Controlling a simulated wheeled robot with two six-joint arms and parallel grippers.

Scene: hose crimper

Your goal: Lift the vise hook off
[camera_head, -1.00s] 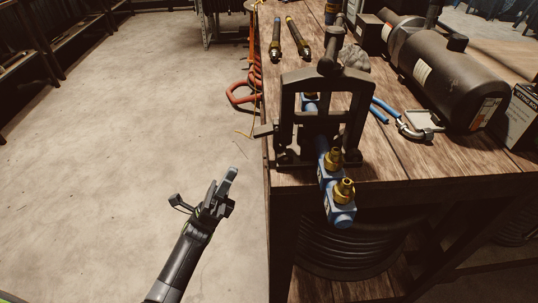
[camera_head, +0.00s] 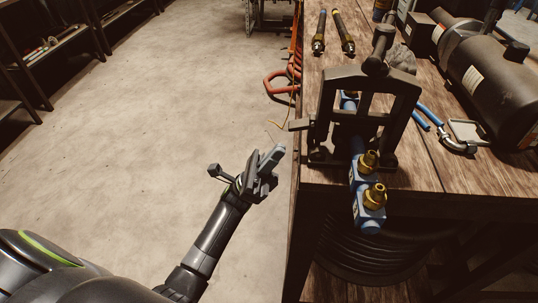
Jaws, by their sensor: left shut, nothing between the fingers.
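The dark metal vise (camera_head: 322,105) stands upright on the near left corner of the wooden workbench. A small dark bar, which looks like the vise hook (camera_head: 300,125), sticks out from its left side; how it is seated cannot be told. A blue fitting block with brass connectors (camera_head: 369,195) sits in the vise and juts out over the bench's front edge. My left gripper (camera_head: 272,158) is shut and empty, in front of and below the bar, apart from it, left of the bench. My right gripper is out of view.
The wooden bench (camera_head: 455,170) carries a dark cylindrical tank (camera_head: 492,75), blue hoses (camera_head: 428,115) and two dark hose pieces (camera_head: 343,32). Coiled black hose (camera_head: 360,250) lies beneath. A red hose (camera_head: 275,85) hangs at the left edge. The floor (camera_head: 160,110) left is clear.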

